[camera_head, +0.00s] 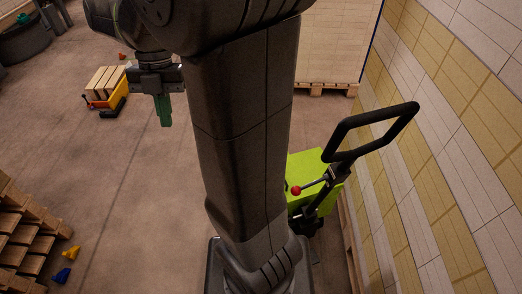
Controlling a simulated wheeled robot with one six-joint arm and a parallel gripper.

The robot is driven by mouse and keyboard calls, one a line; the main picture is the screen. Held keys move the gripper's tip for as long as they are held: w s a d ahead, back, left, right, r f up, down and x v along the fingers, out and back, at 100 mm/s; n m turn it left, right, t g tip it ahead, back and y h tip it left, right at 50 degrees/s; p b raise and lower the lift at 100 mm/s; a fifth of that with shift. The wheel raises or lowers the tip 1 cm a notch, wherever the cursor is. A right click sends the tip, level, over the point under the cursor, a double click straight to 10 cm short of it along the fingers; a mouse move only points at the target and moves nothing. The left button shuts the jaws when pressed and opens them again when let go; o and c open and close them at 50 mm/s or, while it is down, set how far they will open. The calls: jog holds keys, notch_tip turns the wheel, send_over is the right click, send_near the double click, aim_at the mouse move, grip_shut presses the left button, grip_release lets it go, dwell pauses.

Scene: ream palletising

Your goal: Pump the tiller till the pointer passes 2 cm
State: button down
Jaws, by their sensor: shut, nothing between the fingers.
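The tiller (386,118) is a black loop handle that leans up and to the right. It belongs to a lime-green pallet truck (306,168). A lever with a red knob (296,190) sticks out to the left near the tiller's lower part. My gripper (164,112), with green fingers, is shut and empty, pointing down at the upper left. It is well apart from the tiller, with my own arm between them. My arm hides part of the truck. I cannot make out a pointer or a centimetre scale.
A wall of tan and white blocks (440,110) stands close to the tiller's right. Stacked pallets (28,238) are at the lower left, with small blue (61,275) and yellow (71,252) pieces beside them. An orange-yellow cart (108,100) carries slats at the upper left. The left-centre floor is clear.

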jog(key=shift+a, duration=0.2)
jog(key=s+d+f+b, duration=0.1)
jog(key=s+d+f, duration=0.1)
jog(key=s, duration=0.4)
jog(key=s+d+f+b, duration=0.2)
jog(key=s, duration=0.4)
jog(key=shift+s, duration=0.2)
jog(key=c, duration=1)
grip_release()
jog(key=shift+r, duration=0.1)
